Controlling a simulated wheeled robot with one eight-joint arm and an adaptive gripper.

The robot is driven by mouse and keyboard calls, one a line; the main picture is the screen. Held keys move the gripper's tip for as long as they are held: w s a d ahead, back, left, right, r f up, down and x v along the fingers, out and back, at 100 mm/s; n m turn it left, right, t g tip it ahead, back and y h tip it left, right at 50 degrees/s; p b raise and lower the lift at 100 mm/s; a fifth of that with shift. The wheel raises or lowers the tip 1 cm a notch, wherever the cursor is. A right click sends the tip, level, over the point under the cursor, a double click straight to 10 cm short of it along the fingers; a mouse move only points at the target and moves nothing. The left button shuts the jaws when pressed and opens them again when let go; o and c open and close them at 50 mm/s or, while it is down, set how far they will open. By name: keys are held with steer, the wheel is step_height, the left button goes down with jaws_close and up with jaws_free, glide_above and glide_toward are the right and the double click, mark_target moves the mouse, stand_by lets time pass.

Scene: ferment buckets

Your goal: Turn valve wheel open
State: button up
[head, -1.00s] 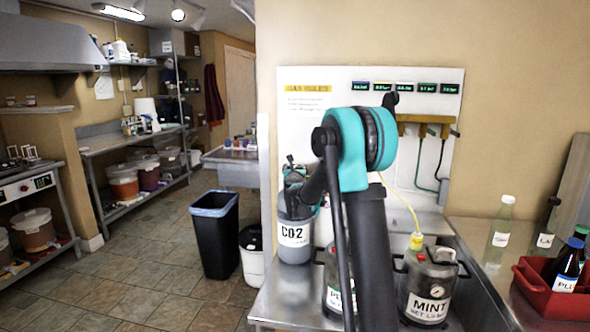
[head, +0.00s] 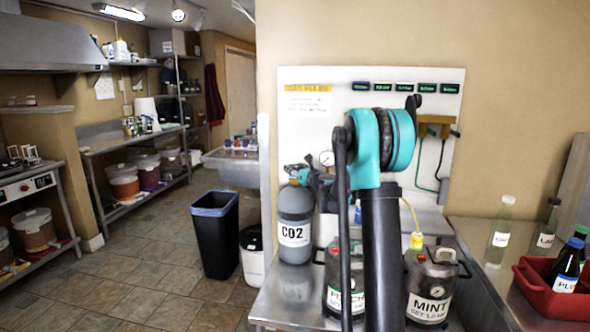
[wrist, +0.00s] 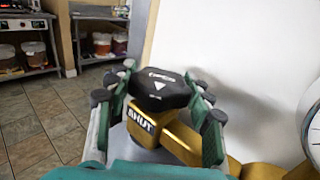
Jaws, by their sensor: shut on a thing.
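The valve wheel (wrist: 160,90) is a black knob with a white arrow on top, seen in the wrist view. It sits on a brass valve body (wrist: 182,143) with a black tag reading "SHUT". My gripper (wrist: 160,98) is shut on the wheel, with green, dark-padded fingers on its left and right sides. In the head view, my gripper (head: 298,174) is at the top of the grey CO2 cylinder (head: 295,212); the wheel is too small to make out there.
A round gauge (head: 327,158) is right of the valve and also shows at the wrist view's edge (wrist: 314,135). PEACH (head: 337,296) and MINT (head: 430,285) kegs stand on the metal bench. A white panel (head: 310,125) is behind. A black bin (head: 214,235) stands left.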

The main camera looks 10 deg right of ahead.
stand_by(0.3)
steer(key=o, duration=1.2)
steer(key=shift+s, duration=0.1)
steer(key=v, duration=1.1)
steer(key=shift+s+d, duration=0.2)
steer(key=shift+s, duration=0.15)
